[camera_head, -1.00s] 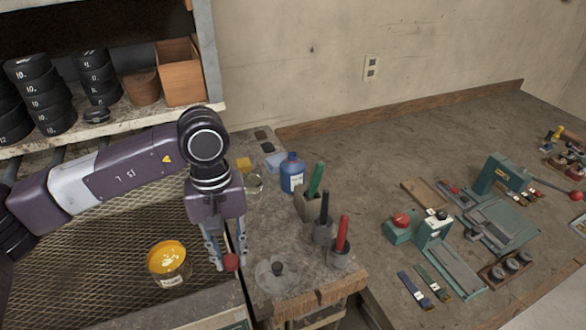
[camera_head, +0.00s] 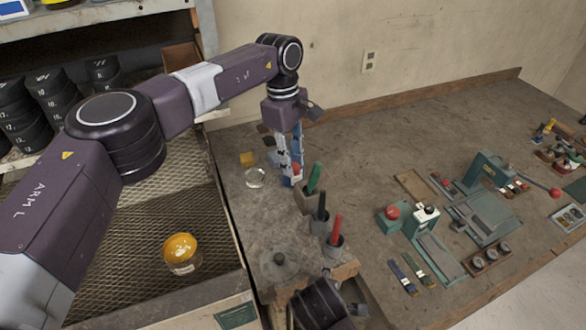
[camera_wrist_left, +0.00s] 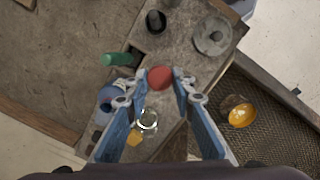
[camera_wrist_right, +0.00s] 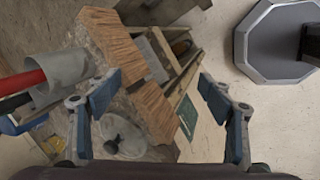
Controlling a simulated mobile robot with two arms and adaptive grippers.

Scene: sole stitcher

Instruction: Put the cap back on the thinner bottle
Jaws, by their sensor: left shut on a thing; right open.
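My left gripper (camera_head: 290,166) is shut on a red cap (camera_wrist_left: 160,77), which shows between its fingertips in the left wrist view. The cap also shows in the head view (camera_head: 296,168). The blue thinner bottle (camera_wrist_left: 106,104) stands on the bench beside the left finger in the left wrist view. In the head view the gripper largely covers the bottle. I cannot tell whether the cap touches it. My right gripper (camera_wrist_right: 160,78) is open and empty, above the front end of the bench in its wrist view.
Holders with green (camera_head: 314,177), black (camera_head: 321,205) and red-handled (camera_head: 337,229) tools stand close to the gripper. A clear glass jar (camera_head: 255,178) and a yellow block (camera_head: 247,158) are beside it. An amber-lidded jar (camera_head: 180,253) is on the mesh tray.

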